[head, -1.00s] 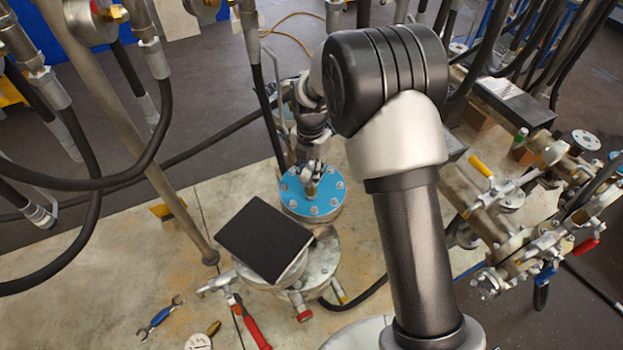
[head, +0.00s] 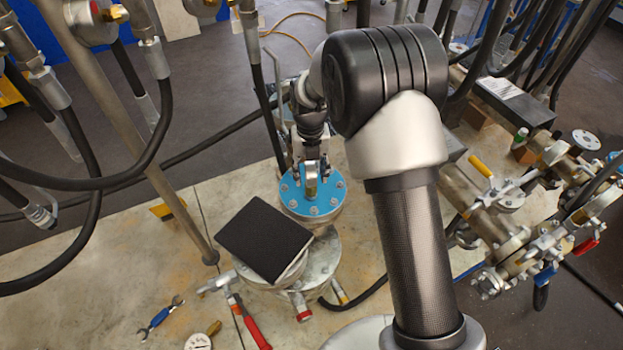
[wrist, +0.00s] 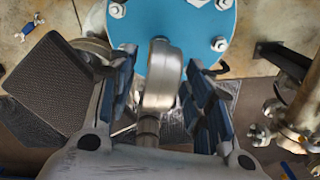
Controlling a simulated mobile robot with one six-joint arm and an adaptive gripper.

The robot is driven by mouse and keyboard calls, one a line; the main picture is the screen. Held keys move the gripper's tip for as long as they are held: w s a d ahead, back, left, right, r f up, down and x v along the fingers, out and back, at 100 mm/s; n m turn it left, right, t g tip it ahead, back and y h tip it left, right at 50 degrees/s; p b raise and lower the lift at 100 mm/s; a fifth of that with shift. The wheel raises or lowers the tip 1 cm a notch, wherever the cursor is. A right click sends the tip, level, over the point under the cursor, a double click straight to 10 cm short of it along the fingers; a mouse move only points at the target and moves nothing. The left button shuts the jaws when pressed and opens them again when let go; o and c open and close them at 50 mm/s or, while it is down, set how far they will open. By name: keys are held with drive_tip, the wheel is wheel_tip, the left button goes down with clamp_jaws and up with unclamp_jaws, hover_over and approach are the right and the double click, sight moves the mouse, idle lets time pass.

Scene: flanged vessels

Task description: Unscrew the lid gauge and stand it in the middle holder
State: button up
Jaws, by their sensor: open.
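The lid gauge (head: 311,187) stands on the blue bolted lid (head: 328,203) of a flanged vessel, in the middle of the head view. The wrist view shows the gauge (wrist: 163,75) edge-on as a round metal case with a stem, in front of the blue lid (wrist: 200,45). My gripper (head: 311,168) is over the lid. Its two blue-padded fingers (wrist: 163,95) stand on either side of the gauge, with visible gaps. The jaws are open. I cannot pick out the middle holder in either view.
A black pad (head: 264,238) lies on a metal flanged vessel (head: 322,262) just in front of the blue lid. A wrench (head: 160,317), red-handled tool (head: 251,325) and round gauge (head: 199,342) lie at the lower left. Hoses hang at left; valved pipework (head: 510,235) stands at right.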

wheel_tip(320, 180, up, 12)
drive_tip(key=shift+r, duration=0.1)
idle(0.6)
drive_tip(key=shift+m, duration=0.3)
drive_tip(key=shift+c, duration=0.3)
